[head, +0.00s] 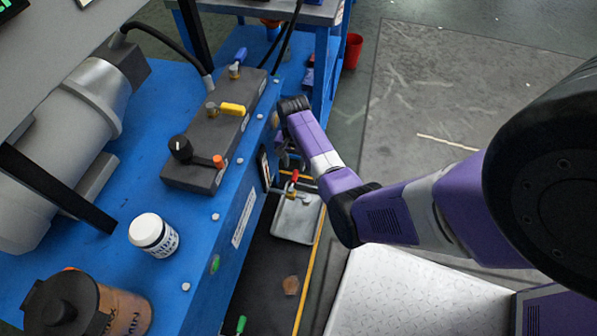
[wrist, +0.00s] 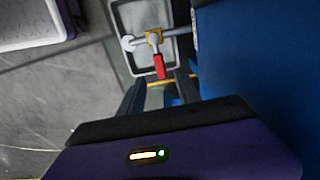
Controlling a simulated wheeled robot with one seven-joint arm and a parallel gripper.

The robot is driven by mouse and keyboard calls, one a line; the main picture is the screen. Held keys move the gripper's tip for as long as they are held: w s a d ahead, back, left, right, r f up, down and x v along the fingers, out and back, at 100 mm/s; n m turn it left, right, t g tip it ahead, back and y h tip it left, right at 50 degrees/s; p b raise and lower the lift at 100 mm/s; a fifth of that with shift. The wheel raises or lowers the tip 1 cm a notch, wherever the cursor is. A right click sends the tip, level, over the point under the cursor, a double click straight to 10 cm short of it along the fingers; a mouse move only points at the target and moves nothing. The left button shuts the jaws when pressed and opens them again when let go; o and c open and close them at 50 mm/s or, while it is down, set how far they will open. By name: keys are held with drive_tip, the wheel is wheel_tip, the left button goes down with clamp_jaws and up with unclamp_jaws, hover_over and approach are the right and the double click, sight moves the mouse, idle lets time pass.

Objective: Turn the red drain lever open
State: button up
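The red drain lever (wrist: 159,66) shows in the wrist view on a brass-coloured valve (wrist: 154,39). It points toward my gripper and lies across the grey pipe (wrist: 175,33). In the head view the red lever (head: 294,175) is small, below the side of the blue bench. My gripper (wrist: 160,90) has its two dark fingers apart, one to each side of the line of the lever. The lever's tip appears just short of the fingers, with no contact visible. In the head view my wrist hides most of the gripper.
A grey tray (head: 297,222) sits under the drain pipe. The blue bench (head: 215,237) stands close beside my gripper. A dark control block (head: 193,172) with yellow, blue and orange handles is on top. Open floor (head: 430,95) lies to the right.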

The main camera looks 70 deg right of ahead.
sight(295, 175)
wheel_tip(295, 175, down, 7)
drive_tip(key=b, duration=0.3)
drive_tip(key=shift+f, duration=0.1)
clamp_jaws()
idle(1.4)
